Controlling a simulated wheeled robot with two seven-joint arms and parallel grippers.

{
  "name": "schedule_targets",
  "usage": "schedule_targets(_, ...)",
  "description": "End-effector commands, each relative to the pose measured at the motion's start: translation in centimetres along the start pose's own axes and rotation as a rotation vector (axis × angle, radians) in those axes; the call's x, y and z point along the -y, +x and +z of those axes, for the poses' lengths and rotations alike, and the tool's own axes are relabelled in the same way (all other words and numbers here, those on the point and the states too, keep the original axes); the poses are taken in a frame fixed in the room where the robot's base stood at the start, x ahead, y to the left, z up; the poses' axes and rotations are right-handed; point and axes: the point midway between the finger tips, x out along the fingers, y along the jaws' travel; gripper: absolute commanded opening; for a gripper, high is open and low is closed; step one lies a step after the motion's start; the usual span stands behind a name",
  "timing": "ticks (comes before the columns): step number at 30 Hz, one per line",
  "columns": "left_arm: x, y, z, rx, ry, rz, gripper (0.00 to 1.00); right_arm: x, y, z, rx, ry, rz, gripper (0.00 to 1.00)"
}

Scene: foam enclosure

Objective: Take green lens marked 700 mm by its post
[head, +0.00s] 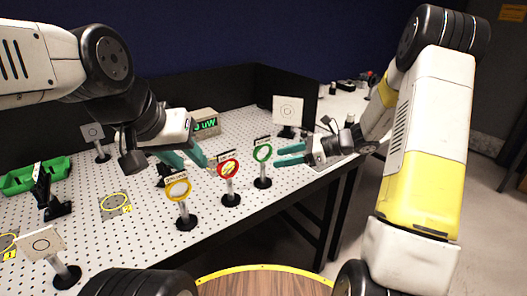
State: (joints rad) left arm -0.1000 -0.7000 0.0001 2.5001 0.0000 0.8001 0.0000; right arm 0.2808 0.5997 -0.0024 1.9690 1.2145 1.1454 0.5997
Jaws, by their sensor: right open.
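The green-ringed lens (263,153) stands upright on a post with a round black base, the rightmost of three ringed lenses on the perforated board. Its label plate is too small to read. My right gripper (276,157) is open, its teal fingers pointing left toward this lens from just right of it, around nothing. My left gripper (195,166) is open and empty, behind and left of the red-ringed lens (228,168). The yellow-ringed lens (178,190) stands further left and nearer me.
A green tray (35,176) lies on the far left. A display box (204,123) and a white target plate (287,111) stand at the back. Another plate on a post (42,244) is at the near left. Dark foam walls bound the board behind.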

Motion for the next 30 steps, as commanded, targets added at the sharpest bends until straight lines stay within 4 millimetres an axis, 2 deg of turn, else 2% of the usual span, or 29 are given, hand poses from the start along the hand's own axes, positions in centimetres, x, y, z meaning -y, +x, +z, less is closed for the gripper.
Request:
schedule_targets(11, 0.0, 0.0, 0.0, 0.0, 0.0, 0.0, 0.36, -0.3, 3.9, -0.2, -0.001, -0.002, 0.004, 0.55)
schedule_targets(18, 0.0, 0.0, 0.0, 0.0, 0.0, 0.0, 0.36, -0.4, 7.2, -0.4, -0.001, -0.004, 0.005, 0.55)
schedule_targets(25, 0.0, 0.0, 0.0, 0.0, 0.0, 0.0, 0.36, -0.3, 7.4, -0.4, -0.002, -0.004, 0.002, 0.55)
schedule_targets(30, 0.0, 0.0, 0.0, 0.0, 0.0, 0.0, 0.36, -0.3, 7.4, -0.4, -0.002, -0.004, 0.002, 0.21)
